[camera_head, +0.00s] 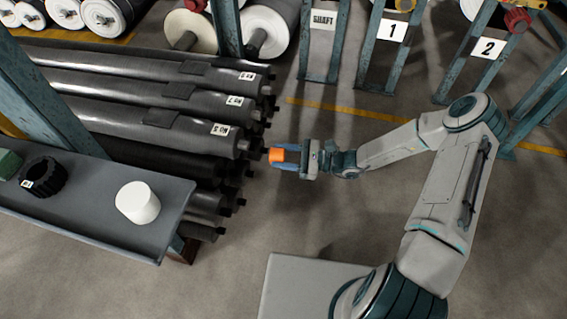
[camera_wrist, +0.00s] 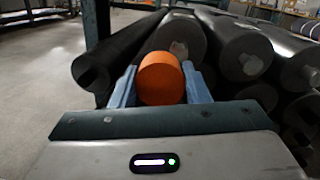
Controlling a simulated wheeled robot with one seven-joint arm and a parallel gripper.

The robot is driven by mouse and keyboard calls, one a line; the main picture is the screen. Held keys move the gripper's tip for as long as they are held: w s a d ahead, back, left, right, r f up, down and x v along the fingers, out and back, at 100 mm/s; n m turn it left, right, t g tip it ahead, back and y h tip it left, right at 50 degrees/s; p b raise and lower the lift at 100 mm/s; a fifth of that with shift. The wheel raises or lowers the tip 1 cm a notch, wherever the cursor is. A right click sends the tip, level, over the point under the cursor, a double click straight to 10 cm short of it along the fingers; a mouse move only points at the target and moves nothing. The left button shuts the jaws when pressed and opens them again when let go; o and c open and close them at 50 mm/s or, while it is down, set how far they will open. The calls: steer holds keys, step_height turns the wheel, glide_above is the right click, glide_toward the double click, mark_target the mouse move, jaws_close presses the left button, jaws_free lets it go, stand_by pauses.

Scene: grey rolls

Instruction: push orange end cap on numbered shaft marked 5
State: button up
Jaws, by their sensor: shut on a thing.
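My gripper (camera_head: 281,158) is shut on the orange end cap (camera_head: 277,155), just right of the stacked rolls' ends. In the wrist view the cap (camera_wrist: 162,78) sits between the two blue fingers (camera_wrist: 160,86). A grey roll with a white label (camera_head: 219,129), which seems to read 5, lies on the stack, its shaft end pointing toward the cap. In the wrist view a roll end (camera_wrist: 180,46) with a pale patch is right behind the cap and partly hidden by it. I cannot tell whether cap and shaft touch.
Other labelled rolls (camera_head: 234,101) lie beside it, with several darker rolls below. A grey shelf (camera_head: 100,215) at the left holds a white cylinder (camera_head: 138,202), a black ring (camera_head: 43,177) and a green block (camera_head: 8,163).

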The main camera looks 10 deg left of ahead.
steer(key=shift+w+a+f+m+t+y+b, duration=0.1)
steer(key=shift+w+f+m+t+y+b, duration=0.35)
steer(key=shift+w+t, duration=0.35)
steer(key=shift+w+r, duration=0.1)
steer(key=shift+w, duration=0.05)
steer(key=shift+r, duration=0.15)
steer(key=shift+w+a+p, duration=0.15)
steer(key=shift+a+p, duration=0.25)
steer(key=shift+a, duration=2.5)
steer(key=shift+p, duration=0.65)
steer(key=shift+a, duration=0.25)
